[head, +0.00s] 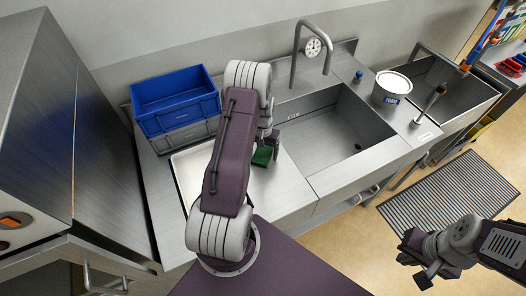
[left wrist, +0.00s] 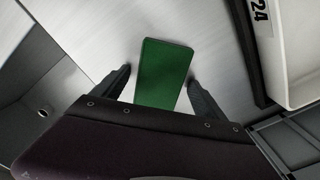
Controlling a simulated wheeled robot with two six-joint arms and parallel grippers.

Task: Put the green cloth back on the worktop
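The green cloth (head: 263,156) lies on the steel worktop (head: 285,190), left of the sink basin. It looks like a flat green rectangle in the left wrist view (left wrist: 163,72). My left gripper (left wrist: 158,80) is open, with one finger on each side of the cloth; a gap shows at the left finger. In the head view my left arm hides part of the cloth and most of the left gripper. My right gripper (head: 414,268) is at the lower right above the floor, its fingers apart and nothing between them.
Stacked blue and grey crates (head: 176,100) stand at the back left, by a pale tray (head: 187,170). The sink basin (head: 335,135) with its tall tap (head: 296,52) is to the right. A white tub (head: 391,87) stands beyond. A steel hood machine (head: 95,130) fills the left.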

